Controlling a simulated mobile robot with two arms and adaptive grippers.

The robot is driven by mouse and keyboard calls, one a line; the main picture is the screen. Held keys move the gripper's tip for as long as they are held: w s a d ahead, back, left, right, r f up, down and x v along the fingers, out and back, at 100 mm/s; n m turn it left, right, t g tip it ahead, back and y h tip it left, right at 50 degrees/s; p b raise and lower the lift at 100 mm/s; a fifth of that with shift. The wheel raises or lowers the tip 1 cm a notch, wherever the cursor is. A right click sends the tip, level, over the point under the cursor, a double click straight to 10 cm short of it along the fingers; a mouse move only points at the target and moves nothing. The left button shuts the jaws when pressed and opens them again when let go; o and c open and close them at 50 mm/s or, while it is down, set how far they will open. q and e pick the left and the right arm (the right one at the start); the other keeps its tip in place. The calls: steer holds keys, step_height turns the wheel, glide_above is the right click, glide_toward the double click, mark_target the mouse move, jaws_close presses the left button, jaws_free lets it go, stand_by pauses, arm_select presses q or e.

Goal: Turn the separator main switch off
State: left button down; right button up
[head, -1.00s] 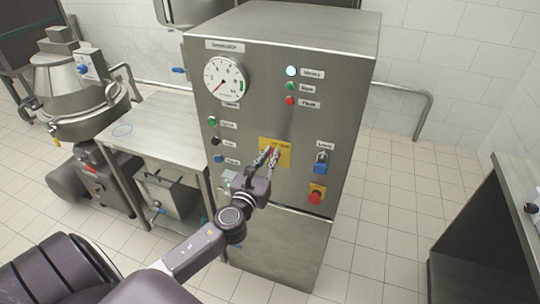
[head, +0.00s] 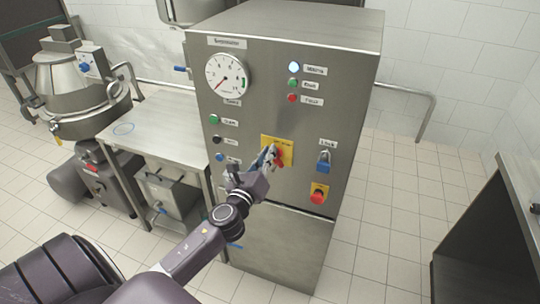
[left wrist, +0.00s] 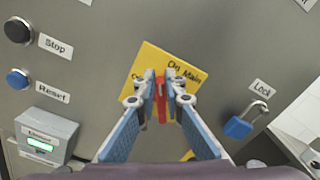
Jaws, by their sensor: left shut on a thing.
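The separator main switch has a red handle (head: 279,159) on a yellow plate (head: 289,148) on the front of the steel control cabinet. In the left wrist view, the yellow plate (left wrist: 149,60) reads "On Main", and the red handle (left wrist: 162,108) shows between the fingers. My left gripper (head: 269,155) is at the switch, its fingers shut on the red handle. They hide part of the handle and plate in both views, so I cannot tell its exact angle. My right gripper is not in view.
Right of the switch are a blue padlock (head: 323,163) and a red emergency knob (head: 317,197). Left of it are several buttons, below a round gauge (head: 227,76). A steel table (head: 160,125) stands left of the cabinet.

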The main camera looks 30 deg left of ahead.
arm_select(q)
steer(key=shift+s+a+f+n+b, duration=0.1)
steer(key=shift+a+f+n+b, duration=0.2)
steer(key=shift+n, duration=1.65)
steer(key=shift+a+f+n+b, duration=0.1)
steer(key=shift+f+n+b, duration=0.25)
steer(key=shift+n, duration=1.65)
steer(key=shift+s+a+f+n+b, duration=0.15)
steer(key=shift+f+n, duration=0.3)
steer(key=shift+n, duration=1.5)
steer(key=shift+w, duration=0.1)
steer(key=c, duration=2)
jaws_free()
steer(key=v, duration=1.2)
